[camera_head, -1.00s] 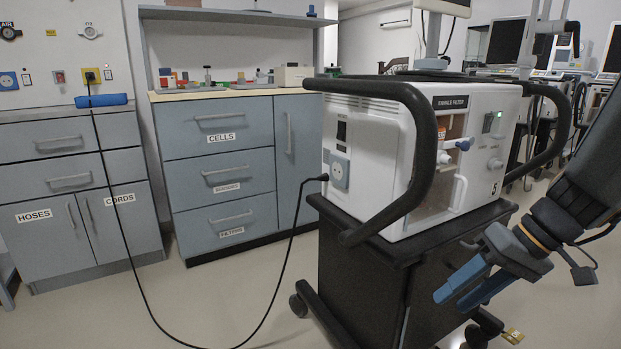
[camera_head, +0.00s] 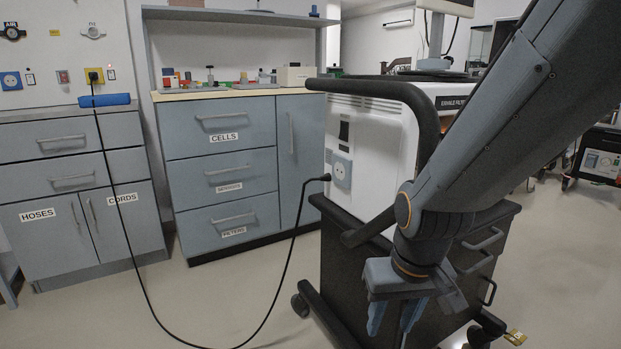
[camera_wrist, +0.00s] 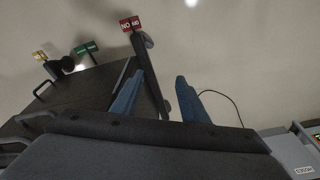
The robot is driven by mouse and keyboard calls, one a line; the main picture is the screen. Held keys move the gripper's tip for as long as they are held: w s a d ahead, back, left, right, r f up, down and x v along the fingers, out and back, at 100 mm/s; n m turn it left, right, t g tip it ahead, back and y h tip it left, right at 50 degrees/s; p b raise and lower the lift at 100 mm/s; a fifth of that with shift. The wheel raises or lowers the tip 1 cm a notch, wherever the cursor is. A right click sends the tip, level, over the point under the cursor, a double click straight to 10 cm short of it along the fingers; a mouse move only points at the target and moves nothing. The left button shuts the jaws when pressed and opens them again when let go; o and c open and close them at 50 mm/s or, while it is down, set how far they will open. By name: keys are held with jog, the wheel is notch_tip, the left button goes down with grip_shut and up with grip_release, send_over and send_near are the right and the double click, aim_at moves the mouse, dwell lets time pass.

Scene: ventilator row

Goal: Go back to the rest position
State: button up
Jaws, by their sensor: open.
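My arm crosses the right half of the picture. The white ventilator (camera_head: 372,138) stands on a dark cart (camera_head: 350,262); my arm hides most of its front. A black cord (camera_head: 290,255) runs from the yellow wall outlet (camera_head: 95,74) to the ventilator's side socket (camera_head: 342,170); I cannot tell how fully its plug is seated.
A black handle rail (camera_head: 425,105) curves around the ventilator, close to my arm. Grey drawer cabinets (camera_head: 222,152) stand at the back left. The cord loops across the floor. Another machine (camera_head: 601,155) stands at far right. Red (camera_wrist: 130,23) and green (camera_wrist: 86,48) tags sit near the cart's feet.

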jog(key=s+a+r+n+g+y, duration=0.1)
jog(key=s+a+r+n, duration=0.15)
jog(key=s+a, duration=0.5)
jog(key=s+a+r+n+g, duration=0.1)
jog(key=s+a+r+n, duration=0.1)
jog(key=s+a+r, duration=0.4)
jog(key=d+r+m+p, duration=0.2)
jog(key=d+r+p, duration=0.7)
jog(key=p, duration=0.8)
jog(key=d+r+m+h+p, duration=0.1)
jog(key=d+r+m+p, duration=0.2)
jog(key=d+r+p, duration=0.6)
jog(key=shift+s+d+r+m+h+p, duration=0.3)
jog(key=shift+r+p, duration=2.95)
jog(key=shift+p, duration=1.5)
